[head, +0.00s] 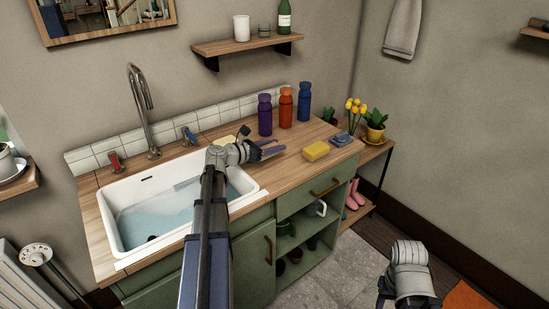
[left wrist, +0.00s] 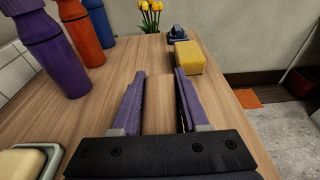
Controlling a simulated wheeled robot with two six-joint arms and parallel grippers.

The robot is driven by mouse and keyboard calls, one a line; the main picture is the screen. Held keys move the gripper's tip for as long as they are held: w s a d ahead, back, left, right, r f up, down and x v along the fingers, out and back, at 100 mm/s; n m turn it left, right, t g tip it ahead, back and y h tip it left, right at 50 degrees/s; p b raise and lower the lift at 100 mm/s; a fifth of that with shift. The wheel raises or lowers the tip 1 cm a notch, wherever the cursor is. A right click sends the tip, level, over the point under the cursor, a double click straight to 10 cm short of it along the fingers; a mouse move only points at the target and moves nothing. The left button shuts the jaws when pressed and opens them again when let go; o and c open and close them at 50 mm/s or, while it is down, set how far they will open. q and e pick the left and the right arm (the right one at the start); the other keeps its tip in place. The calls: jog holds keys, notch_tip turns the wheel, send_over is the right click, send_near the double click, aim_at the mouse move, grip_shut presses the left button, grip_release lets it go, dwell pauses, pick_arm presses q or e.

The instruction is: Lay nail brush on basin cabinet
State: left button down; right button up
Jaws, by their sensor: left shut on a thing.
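My left gripper (head: 268,150) is over the wooden top of the green basin cabinet (head: 285,168), right of the basin. Its purple fingers, also in the left wrist view (left wrist: 161,100), are apart with a pale wooden block (left wrist: 160,92) between them, apparently the nail brush. The block blends with the wood, and its bristles are hidden. I cannot tell whether it touches the top. A blue-grey object (head: 342,139) lies near the top's right end, behind a yellow sponge (head: 316,151). My right gripper (head: 408,298) is low at right, away from the cabinet; its fingers are mostly hidden.
Purple (head: 265,114), orange (head: 286,107) and blue (head: 304,101) bottles stand along the back. A soap dish (left wrist: 30,162) is at the near left of the wrist view. The water-filled basin (head: 120,232) is left. Bare wood lies between gripper and sponge.

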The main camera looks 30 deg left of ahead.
pick_arm(q)
jog(key=shift+f+b, duration=1.6)
jog(key=shift+f, duration=0.15)
jog(key=shift+f, duration=0.1)
jog(key=shift+f, duration=0.15)
jog(key=shift+c, duration=2)
grip_release()
jog(key=shift+r, duration=0.3)
jog(key=p+v, duration=0.2)
jog(key=v, duration=1)
